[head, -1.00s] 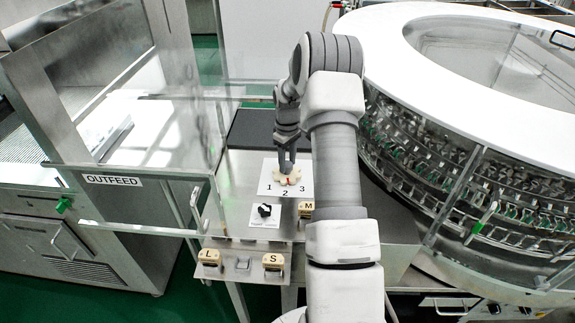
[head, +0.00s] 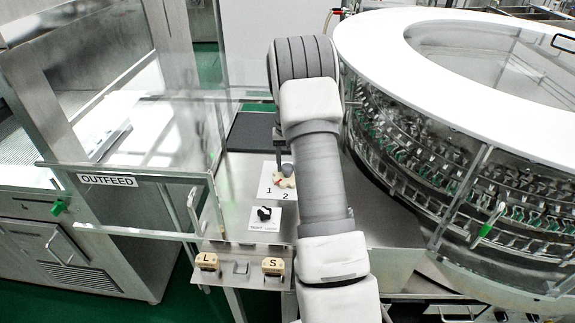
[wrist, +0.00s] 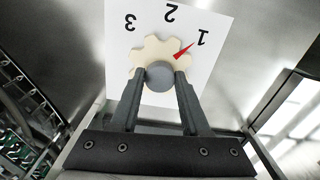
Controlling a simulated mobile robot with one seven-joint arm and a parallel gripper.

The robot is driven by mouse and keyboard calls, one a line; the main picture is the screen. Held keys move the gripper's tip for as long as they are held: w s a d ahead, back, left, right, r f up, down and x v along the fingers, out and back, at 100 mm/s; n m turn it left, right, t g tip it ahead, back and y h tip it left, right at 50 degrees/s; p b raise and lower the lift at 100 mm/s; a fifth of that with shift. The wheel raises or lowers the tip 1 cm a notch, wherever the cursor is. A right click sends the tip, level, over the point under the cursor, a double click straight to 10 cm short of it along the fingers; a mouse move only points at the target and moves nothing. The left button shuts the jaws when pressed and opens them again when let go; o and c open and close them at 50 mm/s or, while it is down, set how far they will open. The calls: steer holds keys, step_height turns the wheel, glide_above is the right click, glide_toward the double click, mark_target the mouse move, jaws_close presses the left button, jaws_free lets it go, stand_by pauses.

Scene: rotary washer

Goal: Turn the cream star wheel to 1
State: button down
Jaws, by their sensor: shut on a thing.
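The cream star wheel (wrist: 150,52) sits on a white plate marked 1, 2 and 3, with a grey round hub (wrist: 160,77) at its middle. Its red pointer (wrist: 184,50) points almost straight at the 1 (wrist: 203,37) in the wrist view. My gripper (wrist: 160,73) is shut on the wheel, one finger on each side of the hub. In the head view the wheel (head: 287,183) shows partly, beside my gripper (head: 283,165). My arm hides the 3 there.
A black knob (head: 264,213) on a small white plate stands in front of the number plate. Blocks marked L (head: 207,262) and S (head: 273,266) sit at the panel's front edge. A clear guard marked OUTFEED (head: 108,181) is at left, and the large round washer (head: 400,130) at right.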

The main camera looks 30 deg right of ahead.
steer(key=shift+m, duration=0.6)
steer(key=shift+c, duration=1.9)
jaws_free()
steer(key=shift+r, duration=0.1)
step_height(320, 180, up, 17)
steer(key=shift+r, duration=0.15)
